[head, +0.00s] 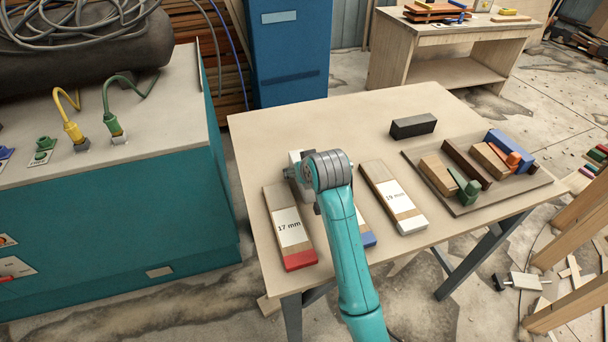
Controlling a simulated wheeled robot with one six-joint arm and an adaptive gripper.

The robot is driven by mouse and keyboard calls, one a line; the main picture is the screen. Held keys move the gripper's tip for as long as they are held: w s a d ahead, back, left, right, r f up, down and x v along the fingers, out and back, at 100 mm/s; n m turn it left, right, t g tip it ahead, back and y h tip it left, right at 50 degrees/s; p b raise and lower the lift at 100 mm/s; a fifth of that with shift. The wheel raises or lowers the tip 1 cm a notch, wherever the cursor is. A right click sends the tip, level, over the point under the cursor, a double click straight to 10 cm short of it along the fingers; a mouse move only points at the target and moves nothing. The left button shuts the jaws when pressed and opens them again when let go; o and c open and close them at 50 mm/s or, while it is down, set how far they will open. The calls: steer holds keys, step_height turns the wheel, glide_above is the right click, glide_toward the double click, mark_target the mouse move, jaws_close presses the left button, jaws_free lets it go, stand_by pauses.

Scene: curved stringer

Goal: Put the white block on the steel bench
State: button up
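My gripper (293,174) is low over the light-topped table (300,108), near its left side, mostly hidden by my grey wrist. A pale, whitish block-like piece (295,157) shows just behind and beside it; I cannot tell if it is the white block or if the fingers touch it. The near table has dark metal legs and may be the steel bench. A wooden workbench (452,76) stands farther back; no bench is plainly marked as steel.
Boards labelled 17 mm (288,228) and 19 mm (393,197) lie beside my arm, with a blue-ended one (369,239) partly hidden. A black block (413,126) and a tray (465,208) of coloured blocks are right. A teal cabinet (120,235) stands left. The table's back middle is clear.

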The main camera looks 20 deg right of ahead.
steer(key=shift+w+f, duration=0.2)
steer(key=shift+w, duration=0.05)
jaws_close()
